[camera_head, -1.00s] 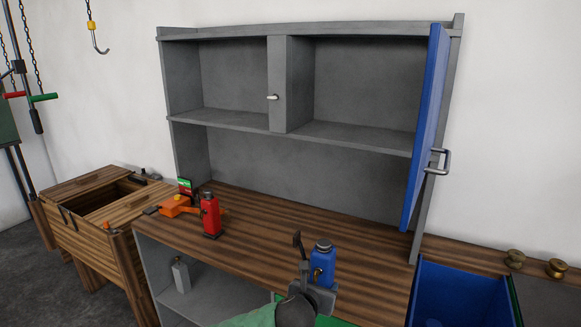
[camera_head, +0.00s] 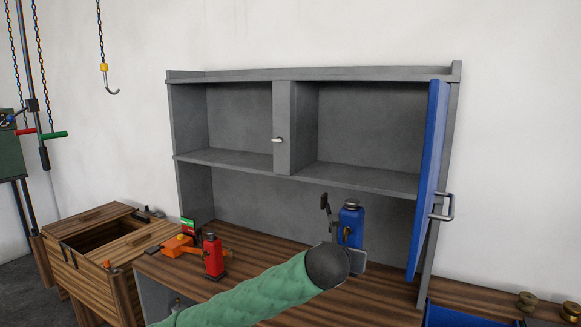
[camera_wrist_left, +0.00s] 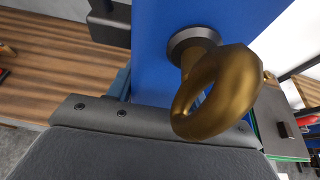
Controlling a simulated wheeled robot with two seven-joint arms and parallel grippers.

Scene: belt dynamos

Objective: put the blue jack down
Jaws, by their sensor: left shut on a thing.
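The blue jack (camera_head: 351,217) is upright in my left gripper (camera_head: 350,256), held up in front of the grey cabinet's open lower space. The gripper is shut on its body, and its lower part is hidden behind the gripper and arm. In the left wrist view the jack's blue side (camera_wrist_left: 155,55) fills the upper middle, with a brass ring (camera_wrist_left: 215,95) sticking out towards the camera. A dark grey gripper part (camera_wrist_left: 100,115) lies across the view below it. My right gripper is not in view.
The wooden bench (camera_head: 262,243) bears a red jack (camera_head: 213,258) and an orange tool (camera_head: 178,246) at left. The cabinet's upper shelf (camera_head: 345,176) is empty. A blue door (camera_head: 428,180) stands open at right. A wooden chest (camera_head: 88,238) is at left; a hook (camera_head: 110,85) hangs above.

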